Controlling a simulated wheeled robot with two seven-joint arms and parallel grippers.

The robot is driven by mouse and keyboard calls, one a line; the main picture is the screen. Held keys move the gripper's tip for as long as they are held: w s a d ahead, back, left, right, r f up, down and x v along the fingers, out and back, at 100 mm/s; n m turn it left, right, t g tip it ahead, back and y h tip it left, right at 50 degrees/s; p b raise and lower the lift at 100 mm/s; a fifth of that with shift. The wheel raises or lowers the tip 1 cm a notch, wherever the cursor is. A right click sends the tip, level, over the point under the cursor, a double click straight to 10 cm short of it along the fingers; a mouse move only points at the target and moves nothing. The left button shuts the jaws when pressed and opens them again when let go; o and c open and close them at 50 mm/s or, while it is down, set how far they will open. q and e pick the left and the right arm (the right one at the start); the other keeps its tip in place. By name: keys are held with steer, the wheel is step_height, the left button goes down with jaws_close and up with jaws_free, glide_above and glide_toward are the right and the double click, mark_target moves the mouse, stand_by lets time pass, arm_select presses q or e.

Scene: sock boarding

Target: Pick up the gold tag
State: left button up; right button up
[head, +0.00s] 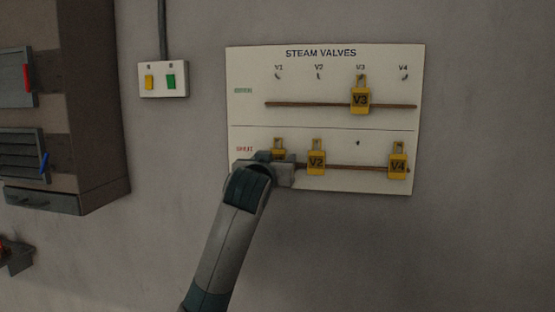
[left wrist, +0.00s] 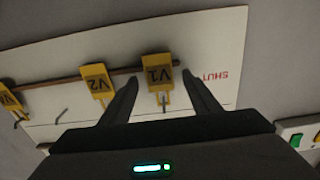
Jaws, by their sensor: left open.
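Several gold-yellow tags hang on the white STEAM VALVES board (head: 330,60). The V1 tag (head: 279,144) is in the lower SHUT row, its lower part hidden by my left gripper (head: 287,168). The V2 tag (head: 316,160) and V4 tag (head: 398,164) hang in the same row. The V3 tag (head: 360,98) hangs in the upper row. In the left wrist view, my left gripper (left wrist: 161,78) is open, with one finger on each side of the V1 tag (left wrist: 158,67). The V2 tag (left wrist: 96,80) is just outside the fingers. My right gripper is not in view.
Brown rails (head: 340,105) cross the board. A switch box (head: 163,79) with a yellow and a green button is on the wall to the left. A dark cabinet (head: 95,100) stands farther left. The wall below and right of the board is bare.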

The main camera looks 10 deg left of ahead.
arm_select(q)
steer(key=c, duration=1.1)
steer(key=shift+s+r, duration=0.1)
steer(key=shift+s+r+b, duration=0.35)
steer(key=shift+b, duration=0.25)
steer(key=s+r+b, duration=0.6)
steer(key=s+r, duration=0.1)
steer(key=s, duration=0.6)
steer(key=shift+b, duration=0.4)
steer(key=shift+r, duration=0.1)
